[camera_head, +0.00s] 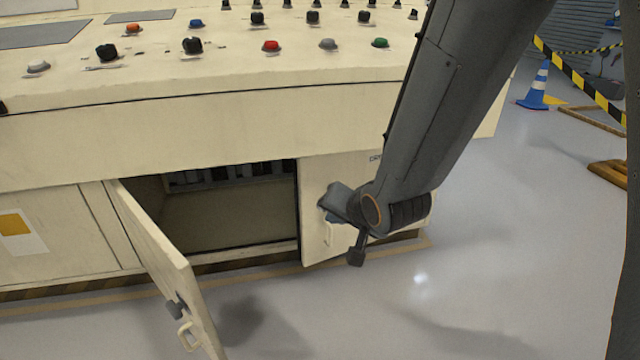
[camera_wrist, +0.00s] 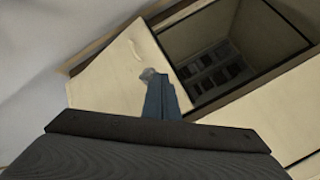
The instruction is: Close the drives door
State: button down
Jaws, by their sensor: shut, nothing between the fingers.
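The right cabinet door (camera_head: 314,185) is cream, with a pale handle (camera_head: 328,234) and a partly hidden label (camera_head: 376,157) that seems to start "DR". It looks nearly closed, its free edge slightly proud of the frame; whether it is fully flush I cannot tell. My gripper (camera_head: 326,203) is shut and empty at this door's front, above the handle. In the wrist view the gripper (camera_wrist: 155,82) is at the door's small grey latch (camera_wrist: 148,74), near the handle (camera_wrist: 134,50); contact is unclear. The left door (camera_head: 160,255) stands wide open.
Between the doors is an open compartment (camera_head: 225,215) with dark units inside. The left door juts over the floor with its handle (camera_head: 184,335) outward. A console top with knobs (camera_head: 270,46) overhangs above. Floor at the right is clear (camera_head: 500,220); a blue cone (camera_head: 538,85) stands farther back.

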jog(key=w+f+m+t+y+b, duration=0.3)
jog(key=w+m+t+b, duration=0.15)
jog(key=w+m, duration=0.2)
jog(key=m+t+y+b, duration=0.2)
jog(key=t+b, duration=0.1)
jog(key=b, duration=0.4)
send_near(314, 169)
jog(key=x, duration=0.6)
jog(key=shift+w+a, duration=0.1)
jog(key=shift+a, duration=0.15)
jog(key=shift+w, duration=0.1)
